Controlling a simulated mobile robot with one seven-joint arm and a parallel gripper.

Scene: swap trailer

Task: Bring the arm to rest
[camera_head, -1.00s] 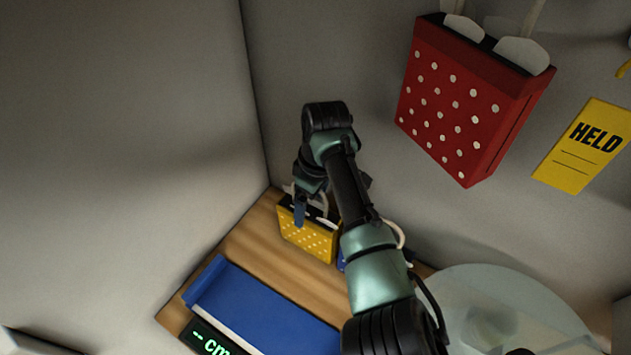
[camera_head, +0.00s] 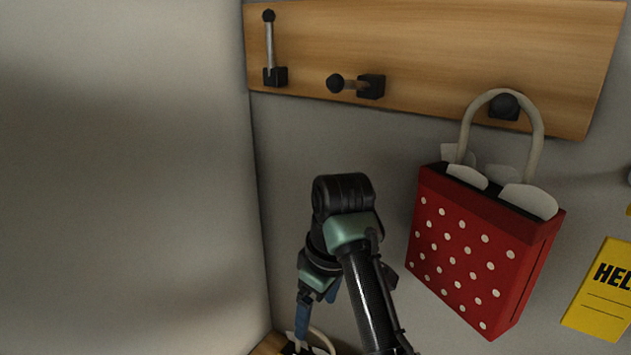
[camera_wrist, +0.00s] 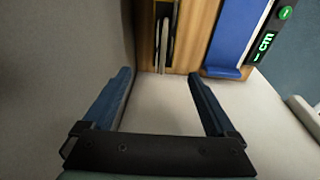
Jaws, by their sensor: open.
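My gripper (camera_wrist: 158,88) is open and empty in the wrist view, its two blue fingers apart with bare pale surface between them. In the head view my gripper (camera_head: 304,325) points down near the corner of the walls. I cannot tell from the head view whether the fingers touch the handle.
A red white-dotted bag (camera_head: 478,250) hangs from a peg on a wooden rail (camera_head: 420,50), right of my arm. Two other pegs are empty. A yellow sign (camera_head: 603,295) is at the right. The wrist view shows a wooden surface (camera_wrist: 190,35), a blue strip (camera_wrist: 232,35) and a green-lit display (camera_wrist: 265,45).

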